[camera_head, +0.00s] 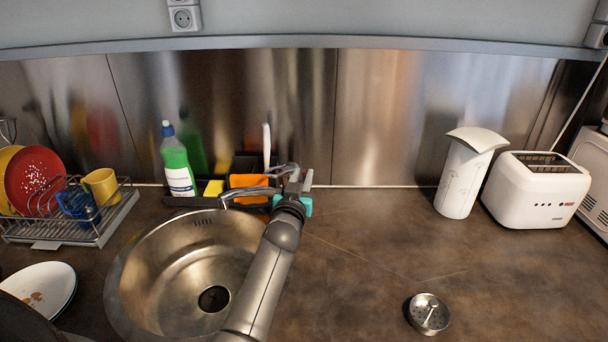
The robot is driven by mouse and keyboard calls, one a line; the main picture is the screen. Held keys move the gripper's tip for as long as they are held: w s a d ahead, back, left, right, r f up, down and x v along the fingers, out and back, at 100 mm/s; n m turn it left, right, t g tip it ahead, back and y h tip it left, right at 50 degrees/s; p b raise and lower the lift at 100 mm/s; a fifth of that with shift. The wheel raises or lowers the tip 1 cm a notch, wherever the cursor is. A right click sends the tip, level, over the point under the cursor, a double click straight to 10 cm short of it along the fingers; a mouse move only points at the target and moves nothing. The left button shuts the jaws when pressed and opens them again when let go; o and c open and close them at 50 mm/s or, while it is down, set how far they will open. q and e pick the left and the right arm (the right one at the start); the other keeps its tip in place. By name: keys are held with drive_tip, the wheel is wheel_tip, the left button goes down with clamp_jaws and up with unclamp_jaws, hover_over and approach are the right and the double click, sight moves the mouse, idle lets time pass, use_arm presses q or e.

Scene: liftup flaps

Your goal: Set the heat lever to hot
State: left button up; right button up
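The tap's curved metal spout (250,191) reaches left over the round steel sink (128,285). A grey curved piece, which looks like the tap's heat lever (281,169), shows just above the spout. My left gripper (297,181) is at the tap, at the right end of the spout and lever. Its arm comes up from the bottom edge, across the sink's right side. The gripper hides the tap's body. I cannot tell whether its fingers touch or hold the lever, nor which way the lever is set. My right gripper is not in view.
A green bottle (178,165), an orange item (248,183) and a brush (267,147) stand behind the tap. A dish rack (95,232) is at left. A white jug (463,175), a toaster (536,190) and a strainer (428,313) are at right.

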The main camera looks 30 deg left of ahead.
use_arm(q)
drive_tip(key=shift+x, duration=1.1)
clamp_jaws()
